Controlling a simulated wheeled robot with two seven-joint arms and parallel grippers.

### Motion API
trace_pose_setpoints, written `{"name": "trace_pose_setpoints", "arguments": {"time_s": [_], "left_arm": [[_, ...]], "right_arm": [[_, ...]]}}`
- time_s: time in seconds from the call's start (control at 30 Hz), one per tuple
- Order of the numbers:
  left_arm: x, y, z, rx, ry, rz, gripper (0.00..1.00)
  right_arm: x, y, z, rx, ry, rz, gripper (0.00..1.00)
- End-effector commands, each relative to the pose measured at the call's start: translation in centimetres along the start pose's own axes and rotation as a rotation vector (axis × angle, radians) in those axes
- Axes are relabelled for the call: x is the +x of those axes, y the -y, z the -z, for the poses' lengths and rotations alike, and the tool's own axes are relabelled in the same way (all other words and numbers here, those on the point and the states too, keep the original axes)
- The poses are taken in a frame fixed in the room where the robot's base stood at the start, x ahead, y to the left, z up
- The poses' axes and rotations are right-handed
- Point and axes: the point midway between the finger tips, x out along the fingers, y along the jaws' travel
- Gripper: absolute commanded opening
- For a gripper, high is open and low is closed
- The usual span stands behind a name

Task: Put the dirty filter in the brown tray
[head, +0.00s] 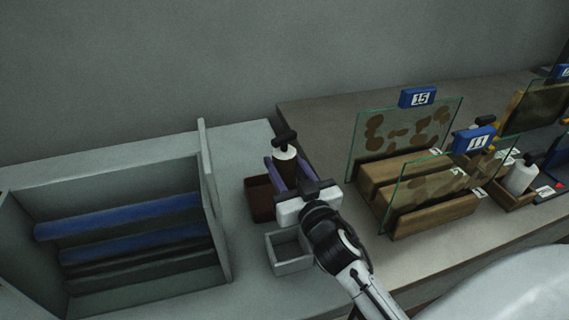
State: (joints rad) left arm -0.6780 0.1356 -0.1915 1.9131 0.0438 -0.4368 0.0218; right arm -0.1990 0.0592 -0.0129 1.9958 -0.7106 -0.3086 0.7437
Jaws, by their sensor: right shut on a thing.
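The dirty filter (286,168) is a brown cylinder with a white collar and a black knob on top. It is upright between the purple fingers of my right gripper (284,175), which is shut on it. The brown tray (261,203) is a small open box on the counter, just left of the gripper and partly hidden by it. The filter is over or beside the tray's right part; I cannot tell whether its lower end, hidden by the gripper, touches the tray. My left gripper is not in view.
A small grey tray (290,268) stands in front of the brown one. A grey open cabinet with blue bars (130,215) is at left. Stained glass panes in wooden blocks, labelled 15 (417,97) and 11 (474,139), and a white filter (521,178) stand at right.

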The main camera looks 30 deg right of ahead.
Motion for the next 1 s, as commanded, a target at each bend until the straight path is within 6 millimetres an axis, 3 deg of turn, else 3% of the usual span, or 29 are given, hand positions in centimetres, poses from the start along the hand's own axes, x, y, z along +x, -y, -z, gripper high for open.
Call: {"name": "trace_pose_setpoints", "arguments": {"time_s": [0.3,0.33,0.43,0.7,0.87,1.0], "left_arm": [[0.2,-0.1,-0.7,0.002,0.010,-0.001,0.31],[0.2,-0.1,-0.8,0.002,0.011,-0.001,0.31],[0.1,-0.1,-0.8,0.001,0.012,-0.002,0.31],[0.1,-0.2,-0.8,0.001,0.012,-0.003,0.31],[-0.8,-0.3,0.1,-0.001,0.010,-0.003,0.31],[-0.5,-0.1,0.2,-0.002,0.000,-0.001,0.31]], "right_arm": [[0.0,0.0,-0.6,0.001,-0.001,0.000,0.15],[0.0,0.0,-0.7,0.001,0.001,-0.001,0.45],[0.0,0.0,-0.7,0.001,0.001,-0.001,0.59],[0.0,0.0,-0.6,0.000,0.000,0.000,0.59],[0.0,0.0,0.8,-0.003,-0.001,0.001,0.59],[-0.8,1.0,0.5,0.004,0.002,0.011,0.59]]}}
